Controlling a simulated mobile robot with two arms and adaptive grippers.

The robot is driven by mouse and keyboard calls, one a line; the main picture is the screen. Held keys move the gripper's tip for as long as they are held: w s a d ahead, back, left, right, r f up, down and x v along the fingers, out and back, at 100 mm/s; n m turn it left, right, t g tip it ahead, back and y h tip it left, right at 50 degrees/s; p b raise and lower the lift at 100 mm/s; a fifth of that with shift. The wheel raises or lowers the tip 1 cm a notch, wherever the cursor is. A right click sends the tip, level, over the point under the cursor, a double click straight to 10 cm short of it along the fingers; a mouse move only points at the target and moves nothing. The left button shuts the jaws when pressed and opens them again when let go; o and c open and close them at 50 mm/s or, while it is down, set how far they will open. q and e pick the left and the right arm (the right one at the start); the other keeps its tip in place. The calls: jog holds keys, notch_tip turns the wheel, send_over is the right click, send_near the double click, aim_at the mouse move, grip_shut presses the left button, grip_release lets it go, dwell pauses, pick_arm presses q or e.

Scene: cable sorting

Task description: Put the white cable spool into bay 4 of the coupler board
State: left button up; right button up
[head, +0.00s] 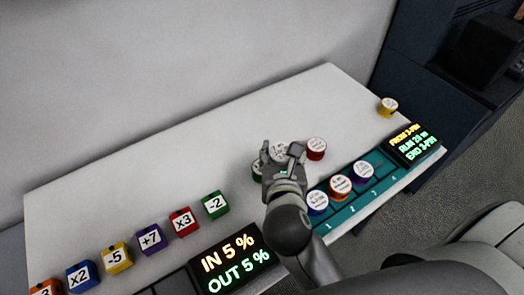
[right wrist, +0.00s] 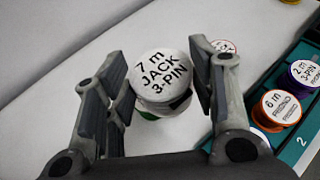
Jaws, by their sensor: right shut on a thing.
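The white cable spool (right wrist: 160,78) has a top label reading "7 m JACK 3-PIN". My right gripper (head: 281,152) is shut on it, with one finger on each side in the right wrist view (right wrist: 160,85). In the head view the white spool (head: 279,150) is partly hidden by the fingers. The teal coupler board (head: 341,215) lies to the right of the gripper. Bays 1, 2 and 3 hold a blue spool (head: 317,202), an orange spool (head: 340,187) and a purple spool (head: 362,172). Bay 4 (head: 381,159) is empty. My left gripper is out of view.
A yellow spool (head: 388,106) stands near the table's far right corner. Displays (head: 413,145) and several number blocks (head: 183,221) line the front. The table's back is clear.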

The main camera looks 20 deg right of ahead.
jog(key=shift+w+d+f+p, duration=0.35)
jog(key=shift+w+d+p, duration=0.05)
jog(key=shift+w+d, duration=0.4)
jog(key=w+d+f, duration=0.1)
jog(key=w+f, duration=0.1)
jog(key=w, duration=0.1)
jog(key=w+d+f+p, duration=0.1)
jog(key=w+d+f, duration=0.1)
jog(key=w+f, duration=0.1)
jog(key=w+d+f+p, duration=0.1)
jog(key=w+d+f, duration=0.1)
jog(key=w+f, duration=0.1)
jog(key=shift+w+f, duration=0.1)
jog(key=shift+w, duration=0.1)
jog(key=shift+w+f, duration=0.15)
jog(key=shift+w+d+f, duration=0.15)
jog(key=shift+d+f, duration=0.05)
jog(key=shift+f, duration=0.1)
notch_tip(320, 180, down, 3)
jog(key=shift+r, duration=0.1)
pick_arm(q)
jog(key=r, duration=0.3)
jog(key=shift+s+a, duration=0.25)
pick_arm(e)
jog(key=shift+f, duration=0.2)
